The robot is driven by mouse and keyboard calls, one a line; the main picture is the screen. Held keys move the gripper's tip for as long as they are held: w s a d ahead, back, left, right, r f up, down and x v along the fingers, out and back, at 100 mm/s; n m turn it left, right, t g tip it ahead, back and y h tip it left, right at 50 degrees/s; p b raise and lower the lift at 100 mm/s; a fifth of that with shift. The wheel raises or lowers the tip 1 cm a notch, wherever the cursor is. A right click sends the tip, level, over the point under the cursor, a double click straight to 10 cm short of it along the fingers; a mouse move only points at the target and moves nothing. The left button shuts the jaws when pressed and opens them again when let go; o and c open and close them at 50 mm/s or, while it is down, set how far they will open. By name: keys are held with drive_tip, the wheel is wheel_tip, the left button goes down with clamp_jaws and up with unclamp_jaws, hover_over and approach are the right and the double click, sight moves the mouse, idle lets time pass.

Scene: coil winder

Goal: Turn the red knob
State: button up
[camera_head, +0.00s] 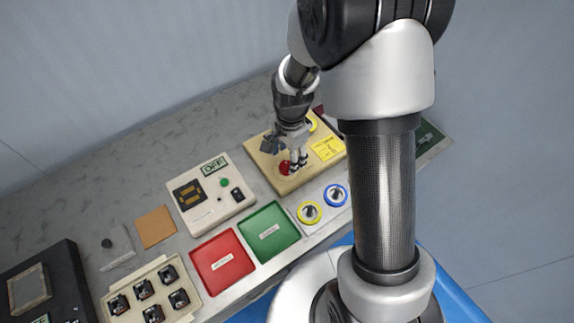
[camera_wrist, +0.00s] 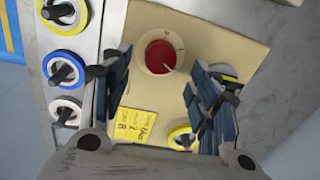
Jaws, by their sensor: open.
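The red knob (camera_wrist: 161,56) is round, with a light line on its face, and sits on a pale dial disc on a tan panel (camera_wrist: 200,25). In the head view the red knob (camera_head: 285,167) shows at the left front part of the tan panel (camera_head: 262,160). My gripper (camera_wrist: 160,80) is open in the wrist view, with one finger on either side of the knob and no visible contact. In the head view my gripper (camera_head: 287,150) hangs over the panel close to the knob. The exact height gap cannot be told.
Ringed spools on pegs (camera_head: 310,212) stand in front.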

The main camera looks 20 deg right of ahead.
sight(287, 165)
drive_tip(key=shift+w+f+b, duration=0.15)
drive_tip(key=shift+f+b, duration=0.35)
drive_tip(key=shift+f, duration=1.65)
drive_tip(key=c, duration=1.1)
drive_tip(key=shift+o, duration=0.2)
